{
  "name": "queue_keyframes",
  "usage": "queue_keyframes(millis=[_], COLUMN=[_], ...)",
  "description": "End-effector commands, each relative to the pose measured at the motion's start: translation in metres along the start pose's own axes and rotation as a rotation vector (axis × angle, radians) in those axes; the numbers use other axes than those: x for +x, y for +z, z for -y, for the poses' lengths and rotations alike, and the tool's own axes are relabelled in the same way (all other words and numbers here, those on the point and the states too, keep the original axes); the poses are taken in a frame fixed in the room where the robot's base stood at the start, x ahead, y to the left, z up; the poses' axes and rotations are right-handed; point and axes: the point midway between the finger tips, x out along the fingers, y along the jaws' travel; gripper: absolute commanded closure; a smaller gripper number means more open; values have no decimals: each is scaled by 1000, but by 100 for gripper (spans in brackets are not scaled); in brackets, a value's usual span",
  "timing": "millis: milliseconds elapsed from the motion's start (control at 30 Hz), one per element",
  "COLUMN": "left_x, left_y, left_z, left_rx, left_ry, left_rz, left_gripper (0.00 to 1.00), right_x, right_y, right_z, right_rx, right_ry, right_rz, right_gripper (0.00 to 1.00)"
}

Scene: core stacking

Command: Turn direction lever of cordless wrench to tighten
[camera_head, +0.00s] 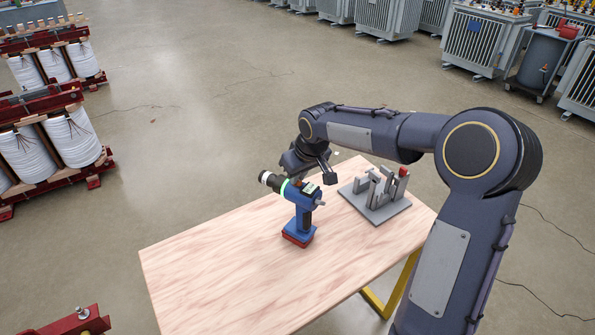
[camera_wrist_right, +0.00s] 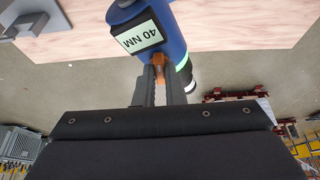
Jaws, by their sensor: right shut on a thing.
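The cordless wrench (camera_head: 302,212) is blue with a black nose, a green ring and a red battery base. It stands upright on the wooden table (camera_head: 220,265), its nose pointing left. In the right wrist view its blue body (camera_wrist_right: 168,35) carries a "40 NM" label. The orange direction lever (camera_wrist_right: 160,67) sits beneath that label, between my fingertips. My right gripper (camera_wrist_right: 157,80) is shut on the lever. In the head view my right gripper (camera_head: 308,165) is at the far side of the wrench, its fingertips partly hidden. My left gripper is out of view.
A grey rack (camera_head: 375,205) with upright grey pieces and a red-topped part stands on the table right of the wrench. The table's near left part is bare. Transformer coils (camera_head: 75,145) stand on the floor at left, grey transformer tanks (camera_head: 480,40) at the back.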

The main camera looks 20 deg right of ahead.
Motion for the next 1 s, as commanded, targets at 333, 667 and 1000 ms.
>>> queue_keyframes(millis=[333, 667, 1000], left_x=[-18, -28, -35], left_y=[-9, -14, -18], left_z=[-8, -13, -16], left_rx=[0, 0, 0], left_ry=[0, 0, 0], left_rz=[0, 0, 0], left_gripper=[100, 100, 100], right_x=[-2, -1, 0], right_y=[-2, -4, -5], right_z=[-4, -6, -8], right_rx=[-297, -585, -836], right_ry=[-131, -254, -361], right_rz=[-2, -2, -2], right_gripper=[100, 100, 100])
